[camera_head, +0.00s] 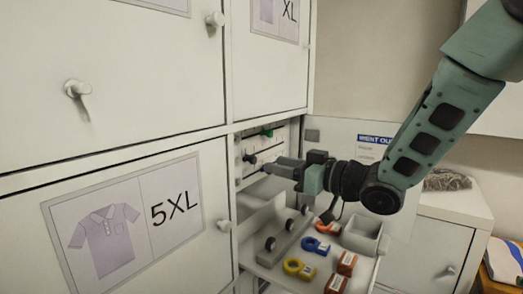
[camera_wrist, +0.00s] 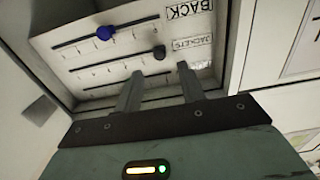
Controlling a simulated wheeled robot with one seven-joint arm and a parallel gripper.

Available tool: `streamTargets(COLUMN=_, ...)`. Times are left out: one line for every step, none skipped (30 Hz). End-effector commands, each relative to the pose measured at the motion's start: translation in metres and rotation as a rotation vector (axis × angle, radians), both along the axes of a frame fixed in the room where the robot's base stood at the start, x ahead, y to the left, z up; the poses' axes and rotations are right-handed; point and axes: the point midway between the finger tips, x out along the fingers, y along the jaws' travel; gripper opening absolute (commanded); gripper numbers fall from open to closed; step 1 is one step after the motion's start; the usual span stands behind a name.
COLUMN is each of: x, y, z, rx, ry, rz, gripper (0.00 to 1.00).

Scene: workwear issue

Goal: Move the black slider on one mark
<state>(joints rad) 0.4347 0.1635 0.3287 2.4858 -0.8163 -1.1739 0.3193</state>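The black slider (camera_wrist: 160,52) is a small dark round knob at the right end of a slot with tick marks, beside a label reading JACKETS. A dark knob that looks like it also shows in the head view (camera_head: 250,158). My gripper (camera_wrist: 160,70) is open and empty, its two fingers apart and pointing at the panel (camera_wrist: 70,18). In the wrist view the black knob lies just beyond the gap between the fingertips; I cannot tell whether they touch it. In the head view my gripper (camera_head: 272,166) is at the panel's front.
A blue knob (camera_wrist: 104,33) sits on the neighbouring slot by a BACK label. A green knob (camera_head: 267,132) is high on the panel. Below my gripper a shelf holds blue tape (camera_head: 315,246), yellow tape (camera_head: 298,268) and orange boxes (camera_head: 347,263). A cabinet door marked 5XL (camera_head: 175,206) stands left.

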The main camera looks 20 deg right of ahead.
Motion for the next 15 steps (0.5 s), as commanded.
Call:
streamTargets(x=0.008, y=0.007, z=0.002, rx=0.002, ry=0.000, rz=0.005, gripper=0.40)
streamTargets(x=0.013, y=0.010, z=0.002, rx=0.002, ry=0.001, rz=0.004, gripper=0.40)
streamTargets(x=0.019, y=0.014, z=0.001, rx=0.002, ry=0.002, rz=0.003, gripper=0.40)
streamTargets(x=0.022, y=0.017, z=0.001, rx=0.001, ry=0.002, rz=0.003, gripper=0.40)
streamTargets(x=0.026, y=0.020, z=0.001, rx=0.001, ry=0.001, rz=0.004, gripper=0.40)
streamTargets(x=0.030, y=0.022, z=0.001, rx=0.002, ry=0.000, rz=0.002, gripper=0.40)
streamTargets(x=0.033, y=0.024, z=0.001, rx=0.002, ry=0.001, rz=0.002, gripper=0.40)
streamTargets(x=0.036, y=0.026, z=0.001, rx=0.000, ry=0.000, rz=0.003, gripper=0.40)
streamTargets(x=0.039, y=0.028, z=0.001, rx=0.000, ry=0.000, rz=0.002, gripper=0.40)
streamTargets(x=0.041, y=0.030, z=0.000, rx=0.001, ry=0.001, rz=0.001, gripper=0.40)
streamTargets(x=0.042, y=0.031, z=0.000, rx=0.001, ry=0.001, rz=0.001, gripper=0.40)
streamTargets(x=0.043, y=0.032, z=0.000, rx=0.001, ry=0.001, rz=0.001, gripper=0.40)
streamTargets(x=0.044, y=0.032, z=0.000, rx=0.000, ry=0.000, rz=0.001, gripper=0.40)
streamTargets(x=0.045, y=0.032, z=0.000, rx=0.000, ry=0.000, rz=0.000, gripper=0.40)
streamTargets(x=0.045, y=0.033, z=0.000, rx=-0.001, ry=-0.001, rz=0.000, gripper=0.40)
